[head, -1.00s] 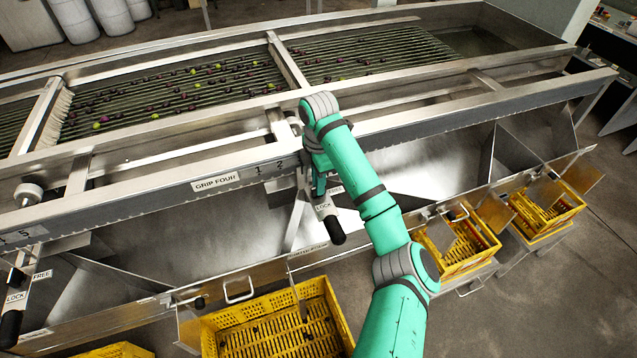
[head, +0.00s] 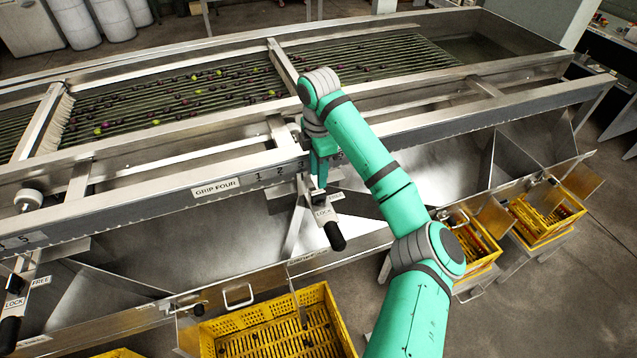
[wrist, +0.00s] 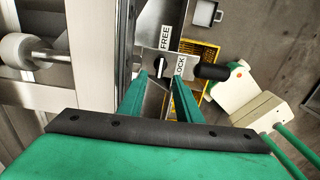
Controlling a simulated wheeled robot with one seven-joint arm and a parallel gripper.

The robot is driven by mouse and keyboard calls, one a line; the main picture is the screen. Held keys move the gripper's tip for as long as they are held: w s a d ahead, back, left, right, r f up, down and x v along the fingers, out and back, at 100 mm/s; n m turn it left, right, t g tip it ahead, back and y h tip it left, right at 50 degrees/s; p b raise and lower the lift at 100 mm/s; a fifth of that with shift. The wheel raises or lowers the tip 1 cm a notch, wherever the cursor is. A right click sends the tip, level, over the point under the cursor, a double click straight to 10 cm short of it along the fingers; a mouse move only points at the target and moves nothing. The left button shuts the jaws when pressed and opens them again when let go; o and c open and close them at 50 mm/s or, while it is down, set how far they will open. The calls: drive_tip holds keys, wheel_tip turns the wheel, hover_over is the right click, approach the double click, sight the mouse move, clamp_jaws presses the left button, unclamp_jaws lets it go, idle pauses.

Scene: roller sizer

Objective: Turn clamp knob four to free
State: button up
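Another lever with LOCK and FREE labels (head: 15,305) is at the far left. Yellow crates (head: 320,300) stand below the chutes. Several fruits lie on the rollers (head: 170,98).

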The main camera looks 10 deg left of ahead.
drive_tip(key=shift+r, duration=1.95)
